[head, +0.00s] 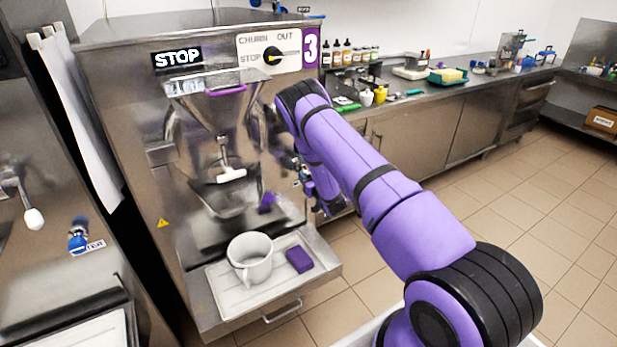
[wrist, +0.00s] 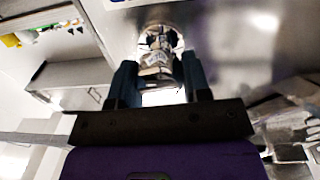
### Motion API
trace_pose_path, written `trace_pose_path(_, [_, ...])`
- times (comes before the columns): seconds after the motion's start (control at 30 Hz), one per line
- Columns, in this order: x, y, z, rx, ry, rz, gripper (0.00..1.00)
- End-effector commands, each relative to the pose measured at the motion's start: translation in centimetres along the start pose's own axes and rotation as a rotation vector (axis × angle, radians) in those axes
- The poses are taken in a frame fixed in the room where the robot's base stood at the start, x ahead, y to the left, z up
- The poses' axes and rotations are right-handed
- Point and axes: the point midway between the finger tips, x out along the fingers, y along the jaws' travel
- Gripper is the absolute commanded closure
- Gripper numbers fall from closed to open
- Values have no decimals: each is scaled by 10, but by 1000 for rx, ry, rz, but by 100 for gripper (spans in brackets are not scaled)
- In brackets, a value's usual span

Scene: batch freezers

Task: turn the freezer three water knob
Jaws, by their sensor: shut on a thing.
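Freezer three (head: 140,110) is the steel machine with the purple 3 sign at its top right. In the wrist view, the two dark fingers of my gripper (wrist: 160,77) stand on either side of a shiny metal fitting on a steel face, which I take to be the water knob (wrist: 160,50). My gripper is shut on it. In the head view my purple arm reaches to the right side of freezer three, and my gripper (head: 306,178) shows only small there. The knob cannot be made out in that view, and its turn angle cannot be told.
A white mug (head: 250,262) and a purple block (head: 299,260) sit on freezer three's front tray (head: 225,293). Another freezer stands at the left with a blue water knob (head: 78,240). A steel counter (head: 410,145) runs along the back. The tiled floor at right is clear.

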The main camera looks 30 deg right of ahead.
Motion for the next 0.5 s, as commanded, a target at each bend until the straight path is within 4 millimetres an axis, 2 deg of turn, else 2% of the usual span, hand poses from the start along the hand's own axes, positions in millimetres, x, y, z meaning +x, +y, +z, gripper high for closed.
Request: trace_pose_path(0.5, [-1,-2,2,-481,19,-6,80])
